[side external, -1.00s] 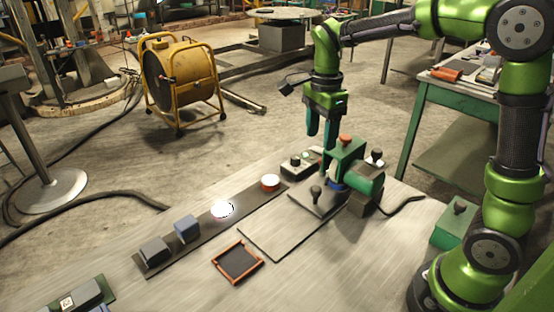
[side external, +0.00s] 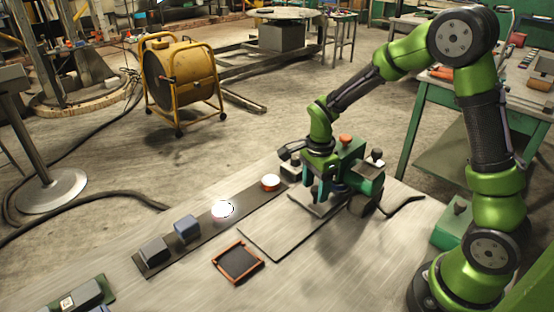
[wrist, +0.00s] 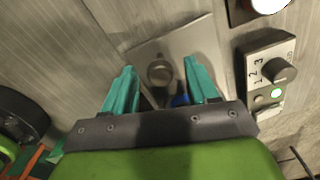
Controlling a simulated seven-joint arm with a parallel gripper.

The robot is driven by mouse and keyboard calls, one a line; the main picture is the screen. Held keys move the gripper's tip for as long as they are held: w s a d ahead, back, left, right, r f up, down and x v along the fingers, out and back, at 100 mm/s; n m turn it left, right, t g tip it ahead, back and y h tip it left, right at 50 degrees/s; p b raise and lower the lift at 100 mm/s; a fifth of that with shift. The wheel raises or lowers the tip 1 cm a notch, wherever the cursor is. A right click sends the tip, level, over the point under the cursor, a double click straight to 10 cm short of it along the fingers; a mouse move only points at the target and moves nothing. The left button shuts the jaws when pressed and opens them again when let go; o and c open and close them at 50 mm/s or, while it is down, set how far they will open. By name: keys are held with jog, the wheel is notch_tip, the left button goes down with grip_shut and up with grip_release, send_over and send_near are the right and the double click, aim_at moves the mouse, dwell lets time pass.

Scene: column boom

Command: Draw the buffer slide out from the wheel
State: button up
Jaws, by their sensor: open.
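The buffer slide is a flat grey plate (side external: 303,200) with an upright dark knob; the knob (wrist: 160,73) shows in the wrist view. My gripper (wrist: 160,68) is open, its teal fingers either side of the knob with visible gaps; I cannot tell contact from the side. In the side view my gripper (side external: 324,192) is low over the slide and hides the knob. A bit of the blue wheel (wrist: 180,100) shows between the fingers in the wrist view. The wheel belongs to the green buffing machine (side external: 368,178), right beside my gripper; the wheel is mostly hidden in the side view.
A control box (wrist: 268,70) with a numbered dial and green light stands close beside the slide. A lit round button (side external: 270,181) sits on the dark strip. An orange-framed tray (side external: 238,262) and a flat plate (side external: 265,232) lie in front. The bench's front is mostly clear.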

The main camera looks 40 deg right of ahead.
grip_shut()
jog(key=a, duration=1.4)
jog(key=shift+a+r, duration=0.1)
jog(key=shift+a, duration=0.25)
jog(key=shift+c, duration=1.8)
grip_release()
jog(key=shift+a, duration=0.1)
jog(key=o, duration=0.4)
jog(key=shift+d, duration=0.2)
jog(key=shift+c, duration=0.2)
notch_tip(320, 180, up, 17)
